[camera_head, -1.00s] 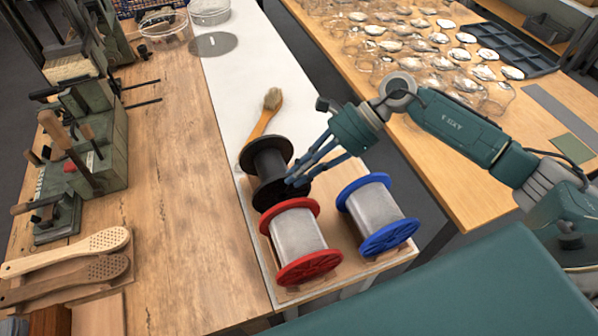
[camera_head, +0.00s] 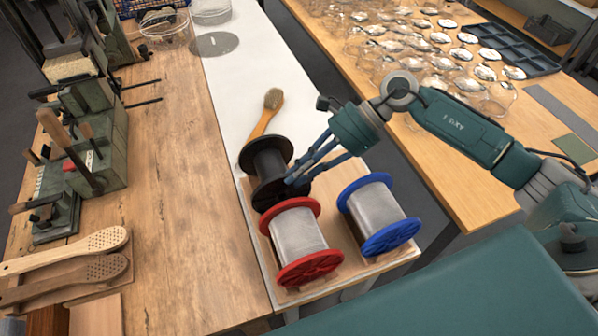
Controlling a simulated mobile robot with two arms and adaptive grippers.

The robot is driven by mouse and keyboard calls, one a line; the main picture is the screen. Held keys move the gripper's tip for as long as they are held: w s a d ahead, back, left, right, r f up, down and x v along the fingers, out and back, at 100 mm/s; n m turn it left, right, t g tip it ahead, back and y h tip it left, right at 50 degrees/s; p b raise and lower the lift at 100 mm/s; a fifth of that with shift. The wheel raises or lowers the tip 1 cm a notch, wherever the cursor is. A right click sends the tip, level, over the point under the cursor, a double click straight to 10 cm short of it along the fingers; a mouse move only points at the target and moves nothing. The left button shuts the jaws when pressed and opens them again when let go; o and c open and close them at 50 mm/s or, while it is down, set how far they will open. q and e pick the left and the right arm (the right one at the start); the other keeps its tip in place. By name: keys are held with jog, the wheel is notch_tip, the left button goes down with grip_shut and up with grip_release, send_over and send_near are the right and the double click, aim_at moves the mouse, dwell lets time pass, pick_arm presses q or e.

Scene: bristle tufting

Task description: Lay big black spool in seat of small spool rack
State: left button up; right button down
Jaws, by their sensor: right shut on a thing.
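The big black spool (camera_head: 268,168) is at the back left of the small spool rack (camera_head: 348,268), behind the red spool. It lies tilted, with its upper flange toward the back and its lower flange partly hidden behind my fingers. My right gripper (camera_head: 294,181) comes in from the right and is shut on the black spool near its lower flange. Whether the spool rests fully in a seat cannot be told, as the rack beneath it is hidden. My left gripper does not show.
The red spool (camera_head: 299,235) and the blue spool (camera_head: 378,214) sit on the rack close to the black one. A wooden brush (camera_head: 266,112) lies just behind on the white surface (camera_head: 233,88). Wooden paddles (camera_head: 66,252) lie at the left. Glass jars fill the right table.

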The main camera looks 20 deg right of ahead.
jog(key=shift+f+b, duration=0.45)
jog(key=shift+b, duration=0.3)
dwell(0.7)
jog(key=c, duration=1.6)
grip_release()
jog(key=o, duration=0.4)
jog(key=shift+f, duration=0.15)
jog(key=shift+r+p, duration=1.15)
jog(key=shift+r, duration=2.45)
